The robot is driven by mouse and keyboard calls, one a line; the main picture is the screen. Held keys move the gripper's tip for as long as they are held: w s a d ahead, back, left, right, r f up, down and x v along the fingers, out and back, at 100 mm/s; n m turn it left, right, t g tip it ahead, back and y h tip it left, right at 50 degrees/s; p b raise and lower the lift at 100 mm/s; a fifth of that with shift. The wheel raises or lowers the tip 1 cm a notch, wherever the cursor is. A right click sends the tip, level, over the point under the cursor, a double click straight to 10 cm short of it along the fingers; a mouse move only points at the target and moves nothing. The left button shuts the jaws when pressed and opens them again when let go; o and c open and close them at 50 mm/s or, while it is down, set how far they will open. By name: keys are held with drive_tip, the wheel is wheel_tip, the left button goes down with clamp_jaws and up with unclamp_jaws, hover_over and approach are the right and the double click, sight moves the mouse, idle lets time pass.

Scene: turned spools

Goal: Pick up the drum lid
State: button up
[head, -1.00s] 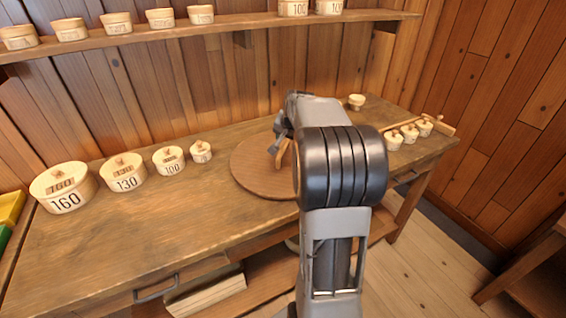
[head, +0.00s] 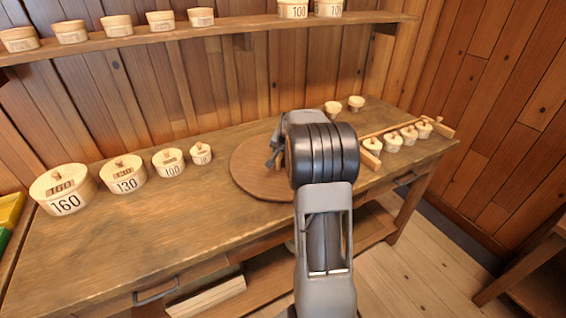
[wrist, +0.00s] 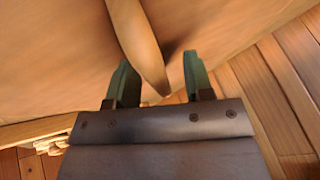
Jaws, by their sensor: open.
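The drum lid appears to be the large round brown wooden disc (head: 250,178) lying flat on the bench; my arm hides its right part. In the wrist view a tan wooden bar (wrist: 140,40), likely the lid's handle, stands out from a broad brown surface. My gripper (wrist: 158,62) is open, its two green fingers on either side of the bar with gaps showing. In the head view my gripper is mostly hidden behind my arm over the disc.
Several lidded round boxes, including one marked 160 (head: 62,190), stand left on the bench (head: 150,240). Small lidded pots (head: 392,143) line a wooden rail (head: 395,127) at right. Two small pots stand at the back. A shelf (head: 220,27) with boxes hangs above.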

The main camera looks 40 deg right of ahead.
drive_tip(key=shift+c, duration=0.2)
clamp_jaws()
idle(0.4)
drive_tip(key=shift+r, duration=0.1)
